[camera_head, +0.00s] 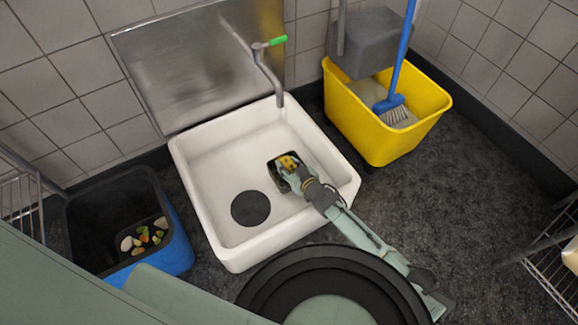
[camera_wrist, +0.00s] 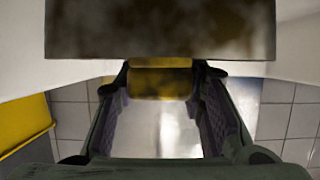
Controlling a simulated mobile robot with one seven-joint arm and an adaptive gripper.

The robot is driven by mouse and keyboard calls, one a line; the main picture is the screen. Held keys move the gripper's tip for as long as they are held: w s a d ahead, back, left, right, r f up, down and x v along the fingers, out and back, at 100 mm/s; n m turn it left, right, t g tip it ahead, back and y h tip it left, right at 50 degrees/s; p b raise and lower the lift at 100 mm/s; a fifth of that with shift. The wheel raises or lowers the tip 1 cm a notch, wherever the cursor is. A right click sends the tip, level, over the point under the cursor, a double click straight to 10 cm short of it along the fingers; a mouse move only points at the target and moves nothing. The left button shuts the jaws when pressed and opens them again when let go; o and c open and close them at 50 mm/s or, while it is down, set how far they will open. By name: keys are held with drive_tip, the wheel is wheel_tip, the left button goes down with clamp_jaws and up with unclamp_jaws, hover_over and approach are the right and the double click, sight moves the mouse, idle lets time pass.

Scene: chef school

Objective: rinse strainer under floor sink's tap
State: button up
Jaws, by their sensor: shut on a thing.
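The white floor sink (camera_head: 187,163) stands against the tiled wall. Its grey tap (camera_head: 268,75) rises at the back and has a green lever (camera_head: 277,41). I see no water coming from the spout. My gripper (camera_head: 293,172) reaches into the right part of the basin and is shut on a yellow, stained part. A dark, squarish piece, seemingly the strainer (camera_head: 276,171), shows around the fingertips, in front of the spout and below it. In the wrist view, the brown-stained strainer (camera_wrist: 160,30) fills the top, beyond the fingers (camera_wrist: 160,78). Its far side is hidden.
A dark round disc (camera_head: 250,208), perhaps the drain, is at the basin's left. A blue bin (camera_head: 168,250) with scraps stands left of the sink. A yellow bucket (camera_head: 375,140) with a blue-handled brush (camera_head: 393,104) stands right. Wire racks (camera_head: 548,262) edge the right side.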

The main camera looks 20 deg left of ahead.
drive_tip(key=o, duration=1.4)
